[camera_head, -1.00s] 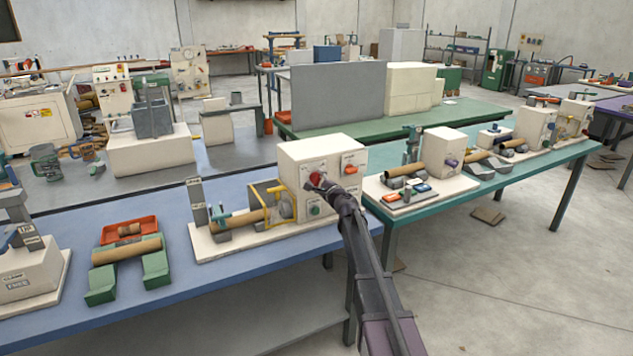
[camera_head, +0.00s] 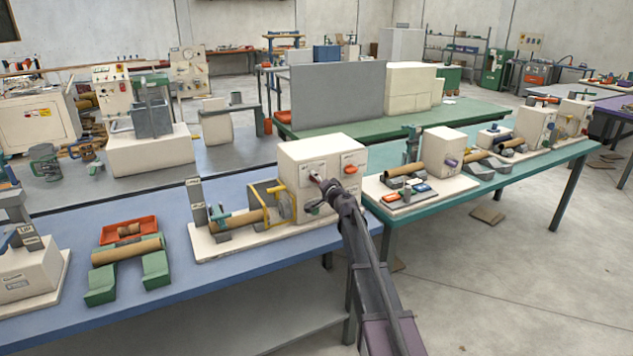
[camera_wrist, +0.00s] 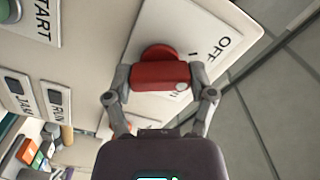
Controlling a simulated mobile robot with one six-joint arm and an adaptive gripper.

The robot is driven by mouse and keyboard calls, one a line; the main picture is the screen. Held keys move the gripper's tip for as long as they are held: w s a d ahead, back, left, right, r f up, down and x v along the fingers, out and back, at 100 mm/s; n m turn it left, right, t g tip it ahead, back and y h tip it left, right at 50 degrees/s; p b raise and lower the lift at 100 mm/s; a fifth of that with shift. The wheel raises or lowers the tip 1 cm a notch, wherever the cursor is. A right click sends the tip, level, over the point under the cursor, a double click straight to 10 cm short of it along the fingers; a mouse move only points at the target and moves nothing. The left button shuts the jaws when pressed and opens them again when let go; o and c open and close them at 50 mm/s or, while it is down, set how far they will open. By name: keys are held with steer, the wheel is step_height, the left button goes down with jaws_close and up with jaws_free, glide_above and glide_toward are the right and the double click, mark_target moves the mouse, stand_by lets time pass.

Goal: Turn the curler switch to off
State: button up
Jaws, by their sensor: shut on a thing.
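The curler switch is a red knob (camera_wrist: 152,75) on a white plate (camera_wrist: 214,22) marked OFF in the wrist view. The switch is on the front of the cream machine box (camera_head: 320,147) on the blue bench. My gripper (camera_wrist: 161,88) is shut on the red knob, one finger on each side. In the head view my gripper (camera_head: 330,190) is against the box front and hides most of the knob. The knob's exact pointing direction is hard to tell.
Other panel labels sit close by: START (camera_wrist: 42,22), JAM (camera_wrist: 20,94) and RUN (camera_wrist: 57,108). A yellow-framed winder with a brown tube (camera_head: 235,223) stands to the left.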

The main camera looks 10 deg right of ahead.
steer(key=shift+w+n, duration=0.1)
steer(key=shift+n, duration=0.9)
steer(key=o, duration=1.1)
steer(key=shift+c, duration=0.2)
steer(key=v, duration=1.2)
steer(key=shift+r, duration=0.1)
